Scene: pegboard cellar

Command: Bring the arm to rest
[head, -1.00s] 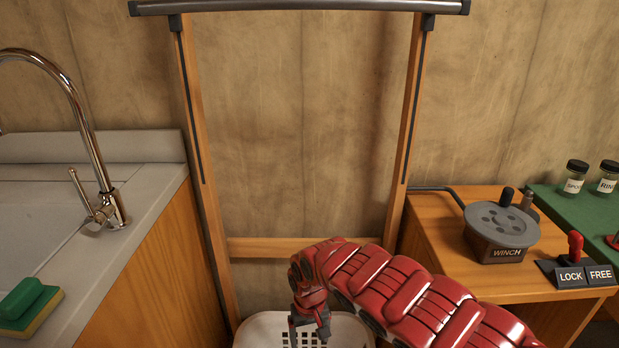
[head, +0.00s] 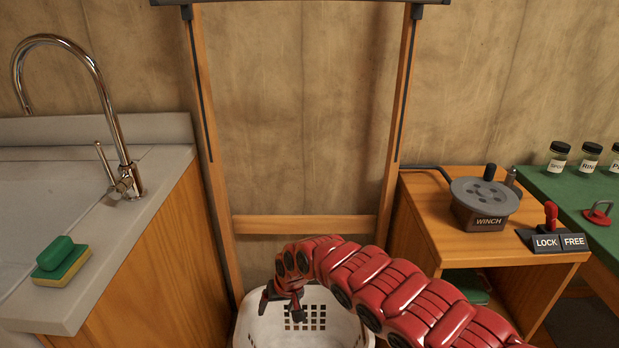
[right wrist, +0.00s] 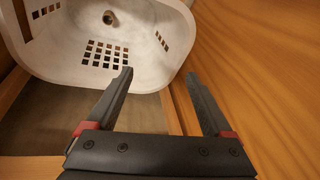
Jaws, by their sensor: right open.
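My right arm, red and segmented, comes in from the lower right in the head view. Its right gripper (head: 283,308) is over the white basket, pointing down. In the right wrist view the two dark fingers of the right gripper (right wrist: 159,74) stand apart with nothing between them. The white basket (head: 255,326) has square holes in its wall and also shows in the right wrist view (right wrist: 64,52). A small round brownish spot shows inside it; I cannot tell what it is. My left gripper is not in view.
A wooden frame (head: 305,225) stands behind the basket. At left is a counter (head: 150,170) with a tap (head: 128,182) and a sponge (head: 60,262). At right a wooden cabinet (head: 440,236) carries a winch (head: 485,205) and a LOCK/FREE lever (head: 551,214).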

